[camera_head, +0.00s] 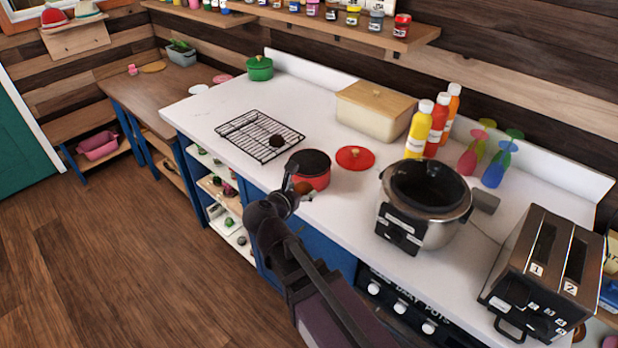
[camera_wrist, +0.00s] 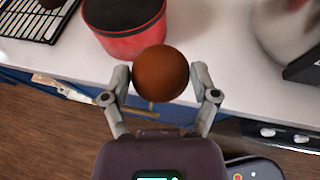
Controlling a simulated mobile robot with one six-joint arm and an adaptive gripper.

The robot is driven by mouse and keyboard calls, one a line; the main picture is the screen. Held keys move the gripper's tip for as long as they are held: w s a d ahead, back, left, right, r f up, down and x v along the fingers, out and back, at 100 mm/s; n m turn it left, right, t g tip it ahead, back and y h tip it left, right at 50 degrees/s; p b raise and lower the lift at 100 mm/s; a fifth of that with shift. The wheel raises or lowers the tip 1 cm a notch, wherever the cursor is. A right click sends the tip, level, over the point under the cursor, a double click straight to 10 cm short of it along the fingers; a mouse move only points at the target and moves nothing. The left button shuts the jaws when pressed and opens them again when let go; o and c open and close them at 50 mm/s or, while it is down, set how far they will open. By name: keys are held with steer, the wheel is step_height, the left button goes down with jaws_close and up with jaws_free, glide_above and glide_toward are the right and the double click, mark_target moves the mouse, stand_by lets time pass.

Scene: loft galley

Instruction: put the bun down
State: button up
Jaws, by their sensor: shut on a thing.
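The bun (camera_wrist: 161,73) is a round brown ball. In the wrist view my gripper (camera_wrist: 163,85) is shut on it, one finger on each side. The bun is near the counter's front edge and overlaps the front of the red pot in that view; I cannot tell its height. In the head view my gripper (camera_head: 290,186) is at the counter's front edge, just in front of the red pot. A brown bit of the bun (camera_head: 303,188) shows there, mostly hidden by the gripper.
The red pot (camera_head: 309,170) stands open; its red lid (camera_head: 355,158) lies to the right. A wire rack (camera_head: 240,128) with a dark round item (camera_head: 277,140) is left. A slow cooker (camera_head: 425,205) stands right. White counter (camera_head: 205,120) is bare at the left.

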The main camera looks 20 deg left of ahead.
steer(key=a+r, duration=0.1)
steer(key=a+m+h+p, duration=0.1)
steer(key=a, duration=0.1)
steer(key=s+a+r+m+h+p, duration=0.1)
steer(key=a, duration=0.1)
steer(key=shift+s+r, duration=0.1)
steer(key=shift+r, duration=0.25)
steer(key=w+d+f+b, duration=0.1)
steer(key=w, duration=1.3)
steer(key=shift+w+d+f, duration=0.2)
steer(key=shift+w, duration=0.15)
steer(key=shift+w, duration=0.1)
steer(key=shift+w, duration=0.2)
steer(key=shift+w+d+f+b, duration=0.1)
steer(key=shift+w+f+b, duration=0.3)
steer(key=shift+f+b, duration=1.45)
steer(key=shift+b, duration=0.2)
